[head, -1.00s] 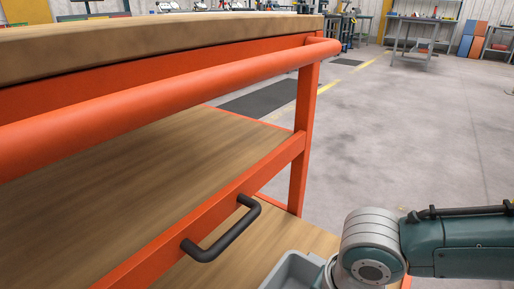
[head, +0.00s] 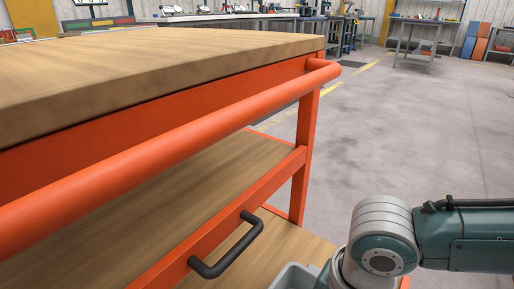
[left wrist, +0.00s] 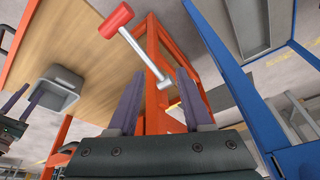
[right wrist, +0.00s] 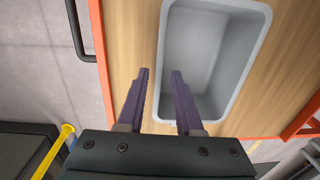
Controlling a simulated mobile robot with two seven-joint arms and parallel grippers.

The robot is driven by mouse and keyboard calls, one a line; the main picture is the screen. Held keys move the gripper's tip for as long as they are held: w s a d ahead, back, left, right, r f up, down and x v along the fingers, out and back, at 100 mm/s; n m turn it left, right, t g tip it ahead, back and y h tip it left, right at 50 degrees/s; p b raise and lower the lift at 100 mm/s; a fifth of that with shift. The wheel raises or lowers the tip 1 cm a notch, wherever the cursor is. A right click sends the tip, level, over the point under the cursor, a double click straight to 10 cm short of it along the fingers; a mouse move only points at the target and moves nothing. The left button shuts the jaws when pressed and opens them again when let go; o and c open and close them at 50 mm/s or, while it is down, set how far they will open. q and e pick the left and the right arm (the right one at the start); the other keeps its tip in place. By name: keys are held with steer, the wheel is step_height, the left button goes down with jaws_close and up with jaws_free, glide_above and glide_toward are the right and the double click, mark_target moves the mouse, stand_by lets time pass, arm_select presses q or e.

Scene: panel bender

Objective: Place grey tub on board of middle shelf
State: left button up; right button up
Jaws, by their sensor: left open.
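The grey tub (head: 295,277) sits on a low wooden board of the orange cart, mostly cut off by the lower edge of the head view. It shows more fully in the right wrist view (right wrist: 205,50) and at left in the left wrist view (left wrist: 60,86). My right gripper (right wrist: 161,72) is open at the tub's left wall, one finger over the inside and one outside. I cannot tell whether they touch it. The middle shelf board (head: 190,190) is bare where visible. My left gripper (left wrist: 160,78) is open and empty, away from the tub.
The cart has an orange rail (head: 180,140), a black handle (head: 228,246) and a wooden top (head: 160,75). Grey floor right of the cart is clear.

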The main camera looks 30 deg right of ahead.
steer(key=s+a+r+n+t+y+p, duration=0.2)
steer(key=s+a+r+n+p, duration=0.1)
steer(key=a+r+n, duration=0.75)
arm_select(q)
steer(key=shift+r, duration=2.15)
arm_select(e)
steer(key=s+d+r+n+t+h, duration=0.1)
steer(key=s+d+r+n+h, duration=0.1)
steer(key=d+r+n, duration=0.3)
steer(key=shift+s+d+r, duration=0.75)
steer(key=shift+d+r, duration=0.15)
steer(key=shift+d, duration=0.25)
arm_select(q)
steer(key=shift+d, duration=0.1)
arm_select(e)
steer(key=shift+s, duration=0.1)
